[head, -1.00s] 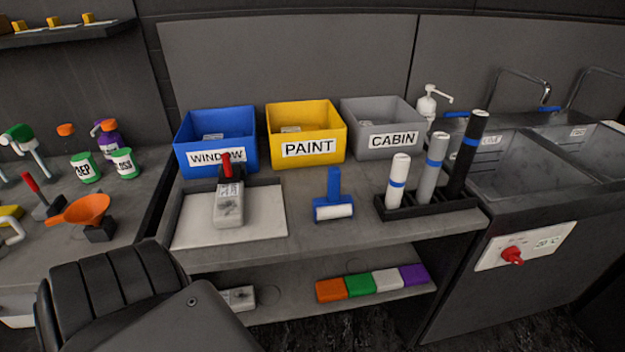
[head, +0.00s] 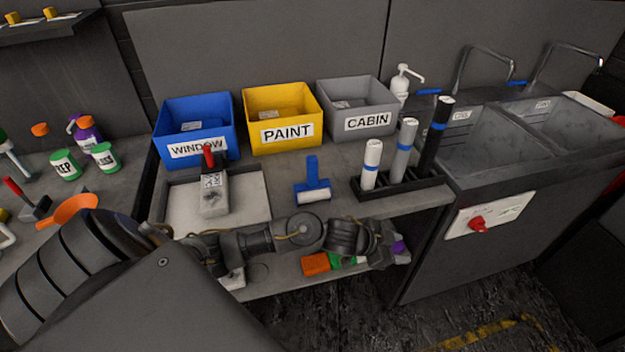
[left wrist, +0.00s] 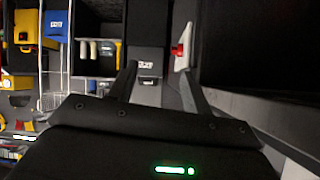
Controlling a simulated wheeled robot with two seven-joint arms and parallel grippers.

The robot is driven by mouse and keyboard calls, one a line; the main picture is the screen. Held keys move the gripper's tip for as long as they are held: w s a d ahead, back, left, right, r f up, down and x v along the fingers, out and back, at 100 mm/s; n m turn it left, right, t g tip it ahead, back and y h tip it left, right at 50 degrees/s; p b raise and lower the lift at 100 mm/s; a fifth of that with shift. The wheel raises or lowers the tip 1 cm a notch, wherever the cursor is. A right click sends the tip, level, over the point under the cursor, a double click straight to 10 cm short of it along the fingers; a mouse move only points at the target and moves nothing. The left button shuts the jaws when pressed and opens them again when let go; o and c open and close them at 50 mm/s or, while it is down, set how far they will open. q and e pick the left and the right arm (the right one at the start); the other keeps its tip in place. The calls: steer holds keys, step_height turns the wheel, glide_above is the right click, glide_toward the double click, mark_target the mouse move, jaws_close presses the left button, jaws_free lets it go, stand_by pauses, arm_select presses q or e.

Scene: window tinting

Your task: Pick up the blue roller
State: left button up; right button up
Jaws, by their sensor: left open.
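The blue roller (head: 312,172), with a blue handle and a white roll, lies on the grey workbench (head: 335,200) between the tray and the rolls rack. My left arm reaches across from the left, in front of the bench's front edge. My left gripper (head: 393,252) is at the arm's end, to the right of the roller and lower in the picture, with nothing seen held. In the left wrist view my left gripper (left wrist: 160,80) has its two fingers spread apart, and the roller is not seen there. My right gripper is not in view.
Blue (head: 196,148), yellow (head: 284,133) and grey (head: 362,122) bins stand behind. A tray (head: 250,205) with a red-handled tool is left of the roller. A black rack (head: 405,186) holds three upright rolls at right. Coloured blocks (head: 316,263) lie on the lower shelf, partly hidden.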

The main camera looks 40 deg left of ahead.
arm_select(q)
step_height(320, 180, up, 10)
steer(key=m+h, duration=0.2)
steer(key=m, duration=0.1)
steer(key=n+g+y+p, duration=0.2)
steer(key=n+g+y, duration=0.3)
steer(key=y, duration=0.1)
glide_toward(310, 157)
steer(key=f, duration=0.2)
steer(key=shift+g, duration=0.3)
steer(key=x, duration=0.2)
steer(key=b+x, duration=0.2)
steer(key=x, duration=0.1)
steer(key=shift+w+d+f, duration=0.1)
steer(key=shift+w+d, duration=0.25)
steer(key=shift+w, duration=0.15)
steer(key=shift+f+b, duration=0.25)
steer(key=shift+b, duration=0.05)
steer(key=b+x, duration=0.1)
steer(key=x, duration=0.4)
steer(key=shift+w+r, duration=0.1)
steer(key=shift+w, duration=0.1)
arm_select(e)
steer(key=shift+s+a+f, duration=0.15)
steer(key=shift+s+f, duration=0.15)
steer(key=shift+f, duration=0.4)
arm_select(q)
steer(key=shift+c, duration=0.3)
